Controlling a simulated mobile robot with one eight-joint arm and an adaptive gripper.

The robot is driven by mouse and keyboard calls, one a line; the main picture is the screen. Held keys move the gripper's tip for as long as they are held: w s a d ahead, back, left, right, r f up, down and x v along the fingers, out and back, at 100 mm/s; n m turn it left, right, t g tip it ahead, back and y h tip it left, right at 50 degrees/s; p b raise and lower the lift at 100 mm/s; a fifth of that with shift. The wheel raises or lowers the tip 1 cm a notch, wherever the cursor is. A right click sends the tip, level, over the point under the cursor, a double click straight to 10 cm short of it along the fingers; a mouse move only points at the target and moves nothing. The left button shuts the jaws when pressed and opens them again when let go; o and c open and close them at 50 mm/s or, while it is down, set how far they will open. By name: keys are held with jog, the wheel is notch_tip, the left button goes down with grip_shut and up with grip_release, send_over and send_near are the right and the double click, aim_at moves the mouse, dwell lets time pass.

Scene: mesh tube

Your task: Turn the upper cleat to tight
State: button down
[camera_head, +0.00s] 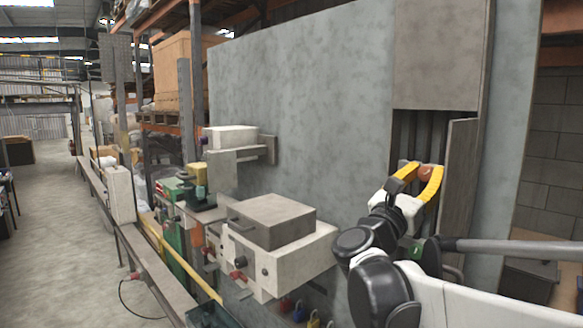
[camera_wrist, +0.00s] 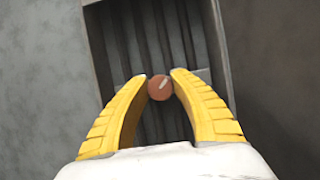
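A small reddish-brown round piece (camera_wrist: 160,88) sits in front of a recess with dark upright slats (camera_wrist: 150,38). I cannot tell whether it is the upper cleat, as its shape behind the round front is hidden. My gripper (camera_wrist: 160,80) has its two yellow fingers closed in on the piece, one on each side, and both tips appear to touch it. In the head view, my gripper (camera_head: 420,172) is at the lower part of the tall recess on the right, with the reddish piece (camera_head: 425,172) between its fingers. No other cleat can be made out.
Grey panels flank the recess, with a brownish cover (camera_head: 436,55) above and an upright board (camera_head: 457,190) at its right. A broad grey wall (camera_head: 300,100) extends left. A whitish box with knobs (camera_head: 285,255) and a grey block (camera_head: 272,220) on it stands left of my arm.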

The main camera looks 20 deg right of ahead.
jog(key=shift+m, duration=0.4)
jog(key=m+g+b, duration=0.1)
jog(key=m+g, duration=0.2)
jog(key=m, duration=0.1)
jog(key=shift+m+h, duration=0.4)
jog(key=m+g, duration=0.2)
jog(key=m, duration=0.3)
jog(key=m+g+y, duration=0.1)
jog(key=m+g, duration=0.1)
jog(key=m, duration=0.2)
jog(key=shift+r+m, duration=0.1)
jog(key=shift+m, duration=0.2)
jog(key=m+g+y+p, duration=0.1)
jog(key=m, duration=0.3)
jog(key=m+y, duration=0.1)
jog(key=m, duration=0.2)
jog(key=m+y+p, duration=0.1)
jog(key=m, duration=0.1)
jog(key=shift+s+m+y+p, duration=0.1)
jog(key=shift+m+y+p, duration=0.2)
jog(key=shift+m+y, duration=0.1)
jog(key=m+y, duration=0.1)
jog(key=m, duration=0.1)
jog(key=m+t+p, duration=0.1)
jog(key=m, duration=0.1)
jog(key=shift+f+y, duration=0.2)
jog(key=shift+y, duration=0.2)
jog(key=shift+m, duration=0.3)
